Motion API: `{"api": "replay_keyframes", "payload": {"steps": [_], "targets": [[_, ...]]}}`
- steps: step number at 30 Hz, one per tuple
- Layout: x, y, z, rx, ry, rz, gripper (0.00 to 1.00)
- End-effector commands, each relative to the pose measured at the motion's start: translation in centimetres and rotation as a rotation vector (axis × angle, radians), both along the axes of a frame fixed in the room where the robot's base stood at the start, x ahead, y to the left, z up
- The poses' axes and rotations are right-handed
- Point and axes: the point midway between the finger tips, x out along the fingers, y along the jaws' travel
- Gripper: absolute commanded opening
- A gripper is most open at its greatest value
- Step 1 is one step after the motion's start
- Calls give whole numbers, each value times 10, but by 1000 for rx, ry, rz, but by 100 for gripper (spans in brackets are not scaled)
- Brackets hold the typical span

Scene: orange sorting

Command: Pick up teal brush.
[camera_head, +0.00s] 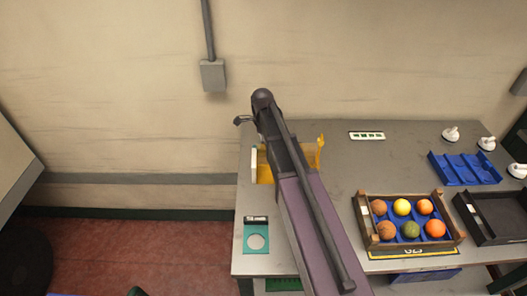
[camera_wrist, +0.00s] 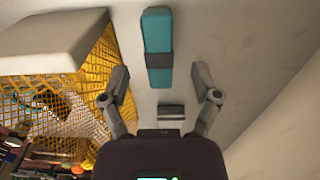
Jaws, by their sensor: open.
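The teal brush (camera_wrist: 157,32) shows in the wrist view at the top centre, a long teal block with a dark band around its lower part. My gripper (camera_wrist: 162,88) is open, with its two fingers spread and nothing between the tips. The brush lies beyond the fingertips, roughly in line with the gap and apart from both fingers. In the head view my arm covers the back left of the table, and I cannot make out the brush there.
A yellow mesh holder (camera_wrist: 72,85) stands close to the left finger. A small dark block (camera_wrist: 171,111) lies below the brush. On the grey table (camera_head: 345,165) are a wooden crate (camera_head: 410,247) of fruit, a blue tray (camera_head: 463,169), a black tray (camera_head: 491,218) and a teal card (camera_head: 257,224).

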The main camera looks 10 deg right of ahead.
Motion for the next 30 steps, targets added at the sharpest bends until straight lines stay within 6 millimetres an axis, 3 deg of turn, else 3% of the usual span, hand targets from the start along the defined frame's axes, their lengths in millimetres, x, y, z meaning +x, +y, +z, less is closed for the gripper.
{"api": "replay_keyframes", "payload": {"steps": [21,30], "targets": [[-2,-4,-45,0,0,0,80],[-2,-4,-52,0,0,0,80]]}}
